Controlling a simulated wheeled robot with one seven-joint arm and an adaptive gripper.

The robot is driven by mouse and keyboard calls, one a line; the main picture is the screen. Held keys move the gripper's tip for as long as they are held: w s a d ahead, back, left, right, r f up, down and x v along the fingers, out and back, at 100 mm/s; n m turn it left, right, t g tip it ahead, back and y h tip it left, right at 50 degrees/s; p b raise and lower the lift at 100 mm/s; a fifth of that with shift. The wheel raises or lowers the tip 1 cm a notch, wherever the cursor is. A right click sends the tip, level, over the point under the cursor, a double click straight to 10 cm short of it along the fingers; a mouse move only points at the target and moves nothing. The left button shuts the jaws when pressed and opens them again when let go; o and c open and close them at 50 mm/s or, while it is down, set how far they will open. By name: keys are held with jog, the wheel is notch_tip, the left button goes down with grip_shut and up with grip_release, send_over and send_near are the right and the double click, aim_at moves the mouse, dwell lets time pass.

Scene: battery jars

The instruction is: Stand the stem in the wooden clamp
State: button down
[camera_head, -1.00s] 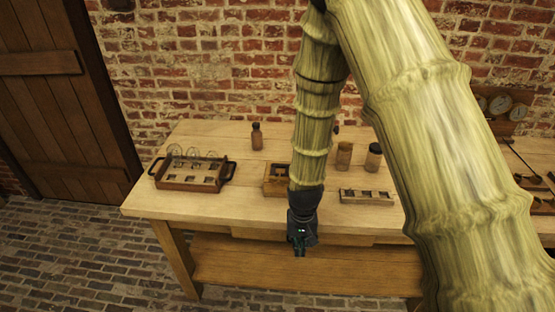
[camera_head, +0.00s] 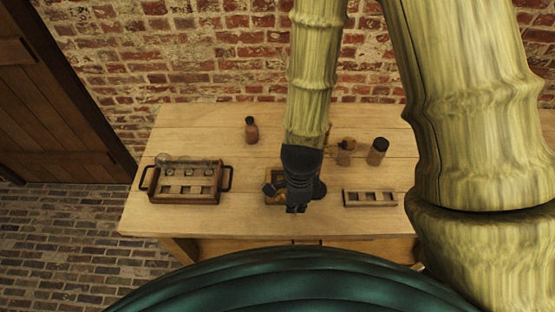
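My gripper (camera_head: 296,208) is a dark shape at the end of my arm, over the front middle of the table. It looks end-on and small, so I cannot tell whether its fingers are open or hold anything. A small wooden holder (camera_head: 272,199) sits just behind it, mostly hidden by the gripper and wrist; it may be the clamp. I cannot make out a separate stem. A wooden tray (camera_head: 212,197) with dark handles stands at the left, with clear glass pieces along its back and square recesses in front.
A low wooden block (camera_head: 370,205) with square recesses lies right of my gripper. A brown bottle (camera_head: 251,130), a brown jar (camera_head: 345,152) and a dark-capped jar (camera_head: 377,151) stand farther back. The bench top (camera_head: 180,130) is clear at the back left.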

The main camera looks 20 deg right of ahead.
jog(key=shift+r, duration=0.15)
jog(key=shift+w+f+b, duration=0.25)
jog(key=shift+w+b, duration=0.3)
jog(key=shift+b, duration=0.45)
jog(key=shift+w+d+f+b, duration=0.15)
jog(key=shift+w+f+b, duration=0.85)
jog(key=shift+w, duration=1.5)
jog(key=shift+w+d+f+b, duration=0.2)
jog(key=shift+w+f+b, duration=0.25)
jog(key=shift+w+b, duration=1.5)
jog(key=shift+w+d+f+b, duration=0.15)
jog(key=shift+w+f+b, duration=0.55)
jog(key=shift+w, duration=2.3)
jog(key=shift+f, duration=0.15)
jog(key=c, duration=1.6)
grip_release()
jog(key=shift+c, duration=0.2)
